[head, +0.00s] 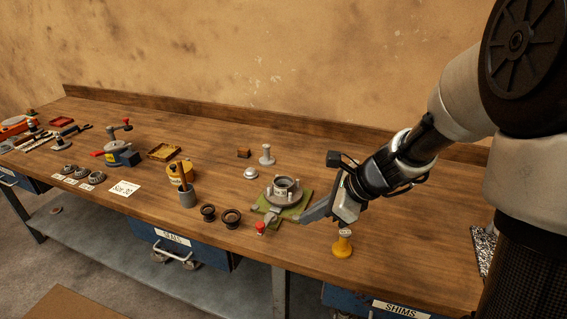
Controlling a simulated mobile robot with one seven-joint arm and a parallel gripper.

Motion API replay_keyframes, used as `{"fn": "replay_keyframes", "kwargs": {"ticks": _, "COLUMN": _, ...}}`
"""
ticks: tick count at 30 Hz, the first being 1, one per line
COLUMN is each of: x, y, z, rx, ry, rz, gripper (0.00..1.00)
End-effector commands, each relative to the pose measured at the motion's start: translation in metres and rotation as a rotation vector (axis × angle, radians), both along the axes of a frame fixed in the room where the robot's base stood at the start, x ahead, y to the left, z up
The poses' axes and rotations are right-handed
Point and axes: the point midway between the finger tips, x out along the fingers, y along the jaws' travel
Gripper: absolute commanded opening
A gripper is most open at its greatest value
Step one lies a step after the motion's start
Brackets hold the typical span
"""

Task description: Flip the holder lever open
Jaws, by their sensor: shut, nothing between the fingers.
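The holder (284,190) is a round grey metal fixture with a raised ring, on a green plate (298,210) on the wooden workbench, right of centre. A small red knob (260,227) stands at the plate's front-left edge. It may be the end of the holder lever, but the lever itself is too small to make out clearly. My gripper (305,217) is shut and empty. Its fingertips are at the right front side of the holder, close to the plate. I cannot tell whether they touch it.
A yellow knobbed piece (342,243) stands just below my gripper. A silver post (266,155) stands behind. Drawers (185,248) hang below the bench edge. The bench at the back right is clear.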

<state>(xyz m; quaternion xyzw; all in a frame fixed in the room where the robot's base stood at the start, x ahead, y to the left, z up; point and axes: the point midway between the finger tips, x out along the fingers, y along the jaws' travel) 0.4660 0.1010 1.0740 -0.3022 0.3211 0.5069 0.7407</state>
Motion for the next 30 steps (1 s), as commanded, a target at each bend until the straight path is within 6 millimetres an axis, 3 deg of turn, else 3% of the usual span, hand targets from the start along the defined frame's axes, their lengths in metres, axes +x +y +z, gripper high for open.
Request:
{"fn": "replay_keyframes", "kwargs": {"ticks": 6, "x": 0.017, "y": 0.0, "z": -0.02, "rx": 0.083, "ry": 0.095, "rz": -0.151, "gripper": 0.0}}
{"fn": "replay_keyframes", "kwargs": {"ticks": 20, "x": 0.02, "y": 0.003, "z": -0.025, "rx": 0.087, "ry": 0.099, "rz": -0.157, "gripper": 0.0}}
{"fn": "replay_keyframes", "kwargs": {"ticks": 30, "x": 0.037, "y": 0.039, "z": -0.075, "rx": 0.085, "ry": 0.102, "rz": -0.154, "gripper": 0.0}}
